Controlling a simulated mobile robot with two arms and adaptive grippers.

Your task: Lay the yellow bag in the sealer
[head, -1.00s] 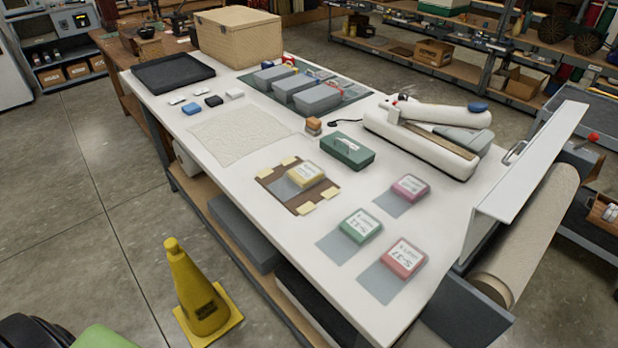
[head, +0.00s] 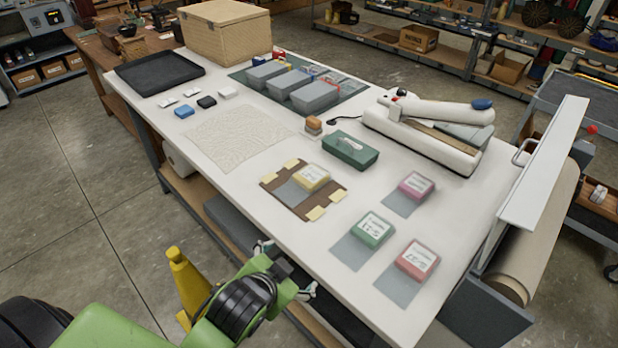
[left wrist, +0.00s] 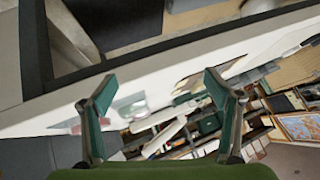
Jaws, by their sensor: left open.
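The yellow bag (head: 312,178) lies on a brown board with pale yellow corner pieces, its clear flap to the lower left. The sealer (head: 437,112) is a long white machine with a raised upper arm and a blue knob, at the back right of the table. My left gripper (head: 288,268) is open and empty at the table's front edge, nearer than the yellow bag and apart from it. Its two spread fingers also show in the left wrist view (left wrist: 158,90), against a tilted, blurred view of the table. My right gripper is not in view.
Green (head: 371,230), red (head: 417,260) and pink (head: 416,186) bags lie right of the board. A green box (head: 351,152) stands between the board and the sealer. A yellow cone (head: 190,285) stands on the floor by the table. A pale mat (head: 238,138) lies bare.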

